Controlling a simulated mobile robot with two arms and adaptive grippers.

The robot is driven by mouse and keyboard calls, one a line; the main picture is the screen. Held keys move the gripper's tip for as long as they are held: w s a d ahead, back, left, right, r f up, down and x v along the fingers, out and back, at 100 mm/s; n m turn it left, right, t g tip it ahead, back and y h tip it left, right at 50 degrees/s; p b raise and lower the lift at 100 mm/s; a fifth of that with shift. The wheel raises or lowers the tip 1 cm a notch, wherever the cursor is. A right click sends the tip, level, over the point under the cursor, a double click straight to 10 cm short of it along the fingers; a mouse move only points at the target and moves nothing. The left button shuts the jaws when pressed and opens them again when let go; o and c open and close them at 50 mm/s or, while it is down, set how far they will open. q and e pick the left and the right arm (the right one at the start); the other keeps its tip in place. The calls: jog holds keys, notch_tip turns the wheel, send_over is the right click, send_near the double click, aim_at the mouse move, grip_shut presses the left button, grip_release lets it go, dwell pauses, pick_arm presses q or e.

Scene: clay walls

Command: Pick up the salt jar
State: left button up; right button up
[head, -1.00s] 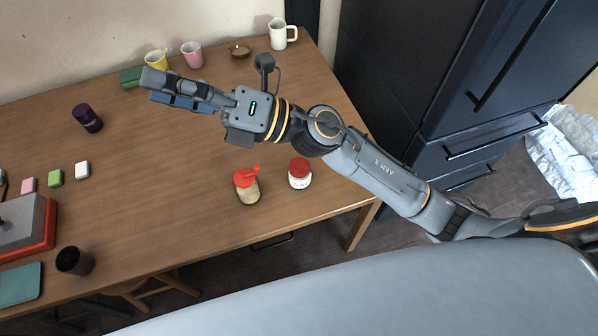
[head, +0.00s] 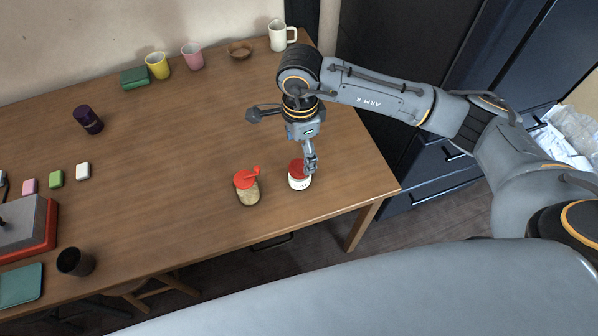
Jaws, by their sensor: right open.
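The salt jar (head: 298,182), a white jar with a red lid, stands upright on the wooden table near its front right edge. Dark lettering shows on its front, too small to read. My right gripper (head: 311,168) points down at the right side of the jar's lid, its fingers partly covering that side. It is open. I cannot tell whether a finger touches the jar. My left gripper is not in view.
A jar with a red spouted lid (head: 247,188) stands just left of the salt jar. A white pitcher (head: 281,36), brown bowl (head: 240,50) and two cups are at the back. The table's middle is clear.

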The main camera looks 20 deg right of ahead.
aim_at(299, 167)
notch_tip(299, 167, down, 4)
jog(key=shift+r, duration=0.15)
notch_tip(299, 167, down, 5)
jog(key=shift+a+r+p, duration=0.15)
jog(key=shift+p, duration=0.75)
jog(key=shift+f, duration=0.45)
jog(key=shift+c, duration=0.4)
jog(key=shift+w, duration=0.1)
jog(key=c, duration=1.3)
jog(key=shift+r, duration=0.1)
